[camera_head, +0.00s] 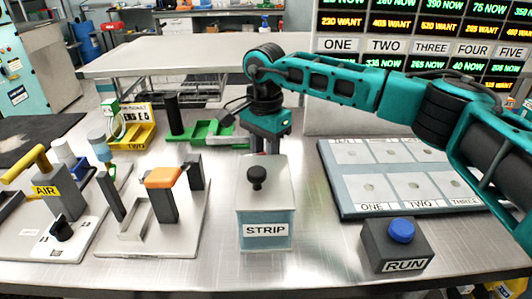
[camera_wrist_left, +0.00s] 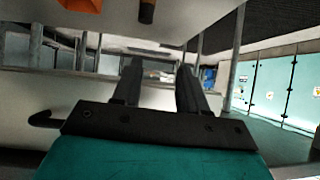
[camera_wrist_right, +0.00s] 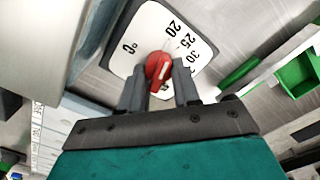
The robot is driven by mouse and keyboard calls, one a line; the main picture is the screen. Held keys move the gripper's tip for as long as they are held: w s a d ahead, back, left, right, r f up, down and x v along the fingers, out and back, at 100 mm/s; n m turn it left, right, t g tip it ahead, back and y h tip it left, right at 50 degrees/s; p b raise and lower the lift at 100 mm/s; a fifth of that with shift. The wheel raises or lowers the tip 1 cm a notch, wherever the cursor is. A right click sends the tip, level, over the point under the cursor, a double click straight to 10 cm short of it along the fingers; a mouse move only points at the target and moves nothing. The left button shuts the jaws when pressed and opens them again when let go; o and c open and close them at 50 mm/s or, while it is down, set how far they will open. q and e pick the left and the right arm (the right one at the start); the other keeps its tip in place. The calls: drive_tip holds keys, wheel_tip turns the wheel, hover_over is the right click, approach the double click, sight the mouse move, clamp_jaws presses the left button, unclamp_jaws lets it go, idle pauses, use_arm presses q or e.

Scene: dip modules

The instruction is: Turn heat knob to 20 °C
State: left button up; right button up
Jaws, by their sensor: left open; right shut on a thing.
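The red heat knob (camera_wrist_right: 158,68) sits on a white dial plate (camera_wrist_right: 140,28) in the right wrist view. The dial shows 20, 25 and 30, with further marks partly hidden by a finger. A white line on the knob slants toward the upper right; its exact reading is unclear. My right gripper (camera_wrist_right: 160,80) is shut on the knob, a finger on each side. In the head view the right gripper (camera_head: 268,145) is behind the STRIP box, and the knob is hidden. My left gripper (camera_wrist_left: 160,75) is open and empty in its wrist view, away from the knob.
The STRIP box (camera_head: 266,228) with a black knob stands in front of my right gripper. A RUN button box (camera_head: 398,245) and a numbered panel (camera_head: 350,208) are to the right. Green trays (camera_head: 208,132) and the AIR stand (camera_head: 62,195) are to the left.

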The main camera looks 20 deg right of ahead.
drive_tip(key=shift+a+r+n, duration=0.1)
drive_tip(key=shift+a+n, duration=0.2)
drive_tip(key=shift+n, duration=0.2)
drive_tip(key=o, duration=0.9)
drive_tip(key=shift+o, duration=0.7)
drive_tip(key=shift+d, duration=0.1)
wheel_tip(320, 180, up, 13)
drive_tip(key=shift+c, duration=0.2)
